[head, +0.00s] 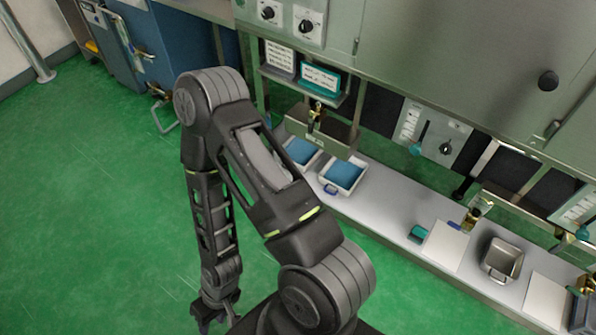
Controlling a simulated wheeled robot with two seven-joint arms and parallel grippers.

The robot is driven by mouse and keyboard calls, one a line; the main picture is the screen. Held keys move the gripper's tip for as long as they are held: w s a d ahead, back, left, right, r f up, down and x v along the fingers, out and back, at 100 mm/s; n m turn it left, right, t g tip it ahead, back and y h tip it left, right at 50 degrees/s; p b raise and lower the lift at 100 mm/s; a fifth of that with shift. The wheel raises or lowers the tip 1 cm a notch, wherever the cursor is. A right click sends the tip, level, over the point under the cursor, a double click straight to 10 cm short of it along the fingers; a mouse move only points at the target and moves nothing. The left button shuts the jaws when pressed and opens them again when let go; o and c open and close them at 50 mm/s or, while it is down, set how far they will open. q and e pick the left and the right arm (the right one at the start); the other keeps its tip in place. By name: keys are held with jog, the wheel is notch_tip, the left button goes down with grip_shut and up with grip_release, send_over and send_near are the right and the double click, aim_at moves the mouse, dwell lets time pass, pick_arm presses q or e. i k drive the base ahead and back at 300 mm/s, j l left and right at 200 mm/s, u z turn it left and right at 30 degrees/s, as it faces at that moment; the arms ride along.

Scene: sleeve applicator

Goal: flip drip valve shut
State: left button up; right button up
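No valve is labelled clearly enough to read, so I cannot tell which one is the drip valve. A brass valve (315,116) hangs under the cabinet above the white trays. A second brass fitting (472,216) sits lower right over the bench. A teal-handled lever (418,142) is on a pale panel between them.
My own arm crosses the middle and hides part of the bench. White trays with blue pads (343,174) and a metal pan (502,260) stand on the bench (385,212). A blue machine (165,45) stands at upper left. The green floor (90,210) at left is clear.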

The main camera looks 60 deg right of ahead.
aim_at(310, 125)
jog(key=z, duration=2)
